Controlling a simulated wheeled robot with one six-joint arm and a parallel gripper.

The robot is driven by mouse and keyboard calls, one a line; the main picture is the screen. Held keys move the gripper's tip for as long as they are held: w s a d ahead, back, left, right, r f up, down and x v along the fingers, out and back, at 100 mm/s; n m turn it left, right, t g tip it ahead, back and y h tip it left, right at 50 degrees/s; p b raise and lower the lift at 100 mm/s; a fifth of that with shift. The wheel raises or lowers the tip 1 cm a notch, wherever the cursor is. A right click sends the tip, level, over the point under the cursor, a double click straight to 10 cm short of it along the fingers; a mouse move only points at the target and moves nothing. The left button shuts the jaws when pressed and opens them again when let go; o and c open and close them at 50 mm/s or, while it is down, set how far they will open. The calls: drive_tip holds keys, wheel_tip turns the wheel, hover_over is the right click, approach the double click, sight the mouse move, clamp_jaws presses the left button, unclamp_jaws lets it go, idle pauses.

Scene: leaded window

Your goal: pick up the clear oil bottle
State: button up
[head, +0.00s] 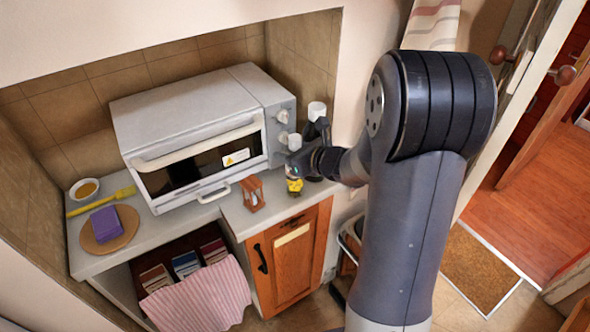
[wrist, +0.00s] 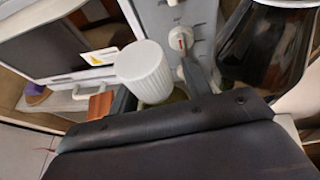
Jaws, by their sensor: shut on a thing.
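My gripper (wrist: 160,88) is at the right end of the counter, beside the toaster oven's control panel. Its two dark fingers are shut on the clear oil bottle. The bottle's white ribbed cap (wrist: 145,70) sticks up between the fingers in the wrist view, with a little yellow-green showing below it.
The white toaster oven (head: 190,110) stands close on the left, with its knobs near my gripper. A purple sponge (head: 105,223) lies farther left. Tiled walls enclose the niche.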

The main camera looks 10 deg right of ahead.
drive_tip(key=c, duration=0.4)
drive_tip(key=shift+c, duration=0.2)
drive_tip(key=shift+r, duration=0.15)
